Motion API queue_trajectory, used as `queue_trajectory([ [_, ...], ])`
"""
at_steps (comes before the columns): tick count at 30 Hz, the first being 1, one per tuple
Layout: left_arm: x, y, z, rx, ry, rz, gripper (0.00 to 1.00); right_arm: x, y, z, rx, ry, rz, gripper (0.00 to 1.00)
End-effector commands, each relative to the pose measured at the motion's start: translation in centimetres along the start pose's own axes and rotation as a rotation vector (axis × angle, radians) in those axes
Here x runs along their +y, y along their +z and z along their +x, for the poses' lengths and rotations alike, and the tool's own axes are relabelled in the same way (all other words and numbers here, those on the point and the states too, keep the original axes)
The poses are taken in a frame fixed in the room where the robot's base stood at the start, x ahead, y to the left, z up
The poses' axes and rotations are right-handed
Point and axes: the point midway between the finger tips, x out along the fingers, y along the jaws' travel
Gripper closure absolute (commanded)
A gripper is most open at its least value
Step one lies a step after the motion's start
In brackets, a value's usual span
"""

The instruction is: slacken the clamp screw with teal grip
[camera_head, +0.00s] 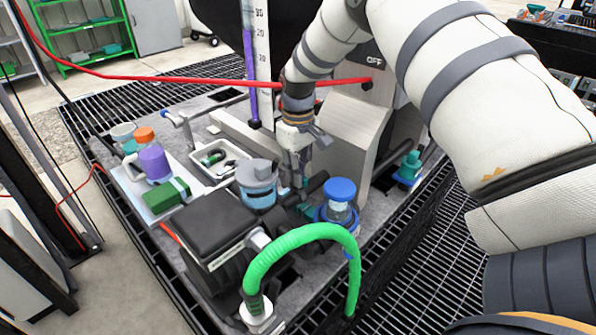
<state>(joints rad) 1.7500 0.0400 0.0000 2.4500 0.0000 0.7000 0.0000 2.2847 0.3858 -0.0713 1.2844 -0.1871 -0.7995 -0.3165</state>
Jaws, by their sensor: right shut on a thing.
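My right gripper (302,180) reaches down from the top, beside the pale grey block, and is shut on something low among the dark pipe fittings. A small bit of teal (305,183) shows at its fingertips. This looks like the teal grip of the clamp screw, but most of it is hidden by the fingers and the screw's shaft cannot be seen. Another teal-topped fitting (411,160) stands to the right of the grey block, apart from the gripper. My left gripper is not in view.
A blue-capped valve (340,190) and a grey-lidded blue jar (257,184) stand close to the gripper. A green hose (310,232) arches in front. A red cable (180,79) crosses behind. A white tray (219,160), purple bottle (154,162) and green box (166,195) lie left.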

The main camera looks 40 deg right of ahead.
Motion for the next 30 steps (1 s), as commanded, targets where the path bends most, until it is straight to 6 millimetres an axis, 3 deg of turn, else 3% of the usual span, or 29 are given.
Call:
queue_trajectory([
  [30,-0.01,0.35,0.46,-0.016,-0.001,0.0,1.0,-0.06,0.03,0.14,-0.001,-0.003,-0.961,1.0],
])
